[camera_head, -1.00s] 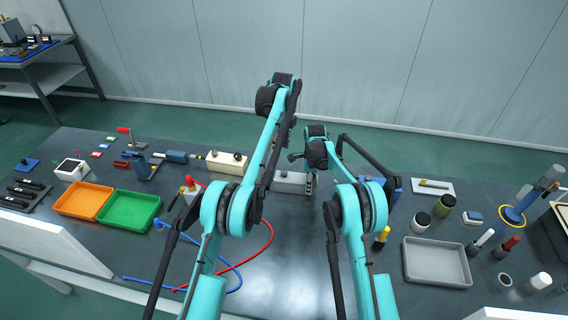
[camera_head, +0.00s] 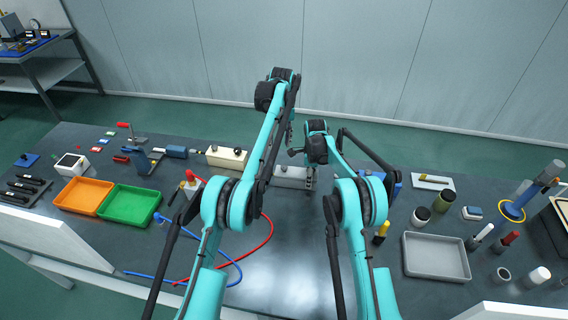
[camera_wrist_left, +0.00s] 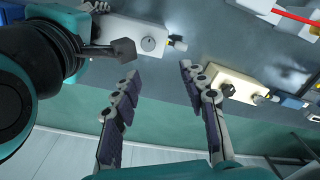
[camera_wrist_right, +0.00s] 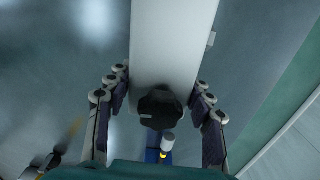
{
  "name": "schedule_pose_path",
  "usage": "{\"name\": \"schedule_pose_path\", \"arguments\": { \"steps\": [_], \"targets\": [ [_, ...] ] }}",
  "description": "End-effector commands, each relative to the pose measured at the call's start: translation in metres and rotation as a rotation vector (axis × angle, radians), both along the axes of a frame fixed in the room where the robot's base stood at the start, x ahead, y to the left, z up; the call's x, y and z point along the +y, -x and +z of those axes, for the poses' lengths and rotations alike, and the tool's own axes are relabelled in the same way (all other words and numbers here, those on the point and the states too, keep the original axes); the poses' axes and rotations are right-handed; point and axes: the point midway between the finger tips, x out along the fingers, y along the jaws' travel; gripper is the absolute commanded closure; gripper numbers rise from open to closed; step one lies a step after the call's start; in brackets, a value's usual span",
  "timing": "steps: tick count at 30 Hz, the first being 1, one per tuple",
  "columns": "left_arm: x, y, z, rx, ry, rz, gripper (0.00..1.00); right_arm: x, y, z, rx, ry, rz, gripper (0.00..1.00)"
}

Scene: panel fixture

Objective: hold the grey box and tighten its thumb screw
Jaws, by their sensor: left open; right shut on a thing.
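The grey box (camera_head: 291,176) lies on the bench before me. My right gripper (camera_head: 311,183) is shut on the box's right end. In the right wrist view the fingers of the right gripper (camera_wrist_right: 160,92) lie along both sides of the box (camera_wrist_right: 172,45), with a black round part (camera_wrist_right: 160,108) between them. My left gripper (camera_wrist_left: 160,85) is open and empty, apart from the grey box and above the bench. In the head view its fingers are mostly hidden by my arm.
A cream box (camera_head: 227,157) with a dark knob stands left of the grey box. Green (camera_head: 129,222) and orange (camera_head: 70,208) trays lie at left, a grey tray (camera_head: 437,274) at right. Red and blue hoses curl across the front. The middle front of the bench is fairly clear.

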Motion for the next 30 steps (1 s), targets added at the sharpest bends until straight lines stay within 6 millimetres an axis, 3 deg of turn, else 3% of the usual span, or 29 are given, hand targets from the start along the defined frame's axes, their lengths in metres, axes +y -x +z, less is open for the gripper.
{"name": "schedule_pose_path", "arguments": {
  "steps": [6, 14, 24, 30],
  "targets": [
    [-0.014, 0.005, 0.009, 0.009, 0.038, 0.287, 0.57, 0.000, 0.000, 0.000, 0.000, 0.000, -0.001, 0.95],
    [-0.018, 0.005, -0.001, 0.013, 0.046, 0.364, 0.57, 0.000, 0.000, 0.000, 0.000, 0.000, -0.001, 0.95],
    [-0.017, 0.006, -0.068, 0.013, 0.046, 0.362, 0.57, 0.000, 0.000, 0.000, 0.000, 0.000, 0.000, 0.95],
    [-0.017, 0.006, -0.098, 0.013, 0.046, 0.361, 0.57, 0.000, 0.000, 0.000, 0.000, 0.000, -0.001, 0.95]
  ]
}}
